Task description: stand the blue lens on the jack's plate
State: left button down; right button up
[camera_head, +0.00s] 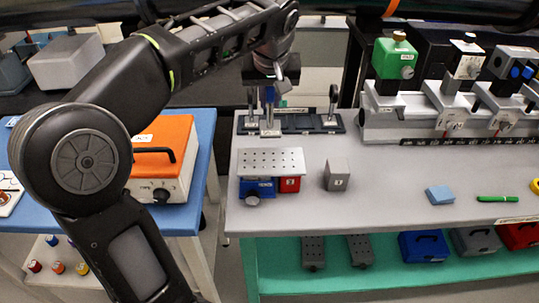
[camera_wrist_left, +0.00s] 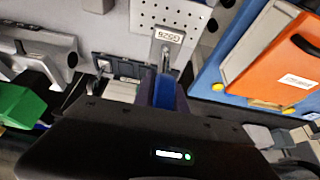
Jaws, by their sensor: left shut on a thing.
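My left gripper (camera_head: 272,78) is shut on the blue lens, over the dark rack (camera_head: 300,124) at the back left of the grey bench. The lens's post (camera_head: 269,108) hangs below the fingers; the lens itself is mostly hidden there. In the left wrist view, a blue strip of it (camera_wrist_left: 165,90) shows between the fingers, with a labelled grey base (camera_wrist_left: 168,38) beyond. The jack's perforated plate (camera_head: 272,160) lies in front of the rack, bare, above a blue and red body. The plate also shows in the left wrist view (camera_wrist_left: 180,14). My right gripper is not in view.
Other mounted optics (camera_head: 332,105) stand in the rack. A grey block (camera_head: 337,175) is right of the jack. A blue pad (camera_head: 439,195) and green pen (camera_head: 497,198) lie farther right. A rail with carriages (camera_head: 440,125) runs along the back. An orange-lidded case (camera_head: 165,135) stands left.

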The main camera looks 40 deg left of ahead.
aim_at(270, 119)
pick_arm(q)
notch_tip(270, 119, down, 6)
jog(key=shift+f, duration=0.1)
jog(key=shift+f, duration=1.8)
jog(key=shift+f, duration=0.2)
jog(key=c, duration=1.4)
grip_release()
jog(key=shift+o, duration=0.2)
jog(key=shift+r, duration=0.15)
jog(key=shift+r, duration=0.15)
jog(key=v, duration=1.1)
jog(key=shift+s+r+b, duration=0.2)
jog(key=shift+r+b, duration=0.15)
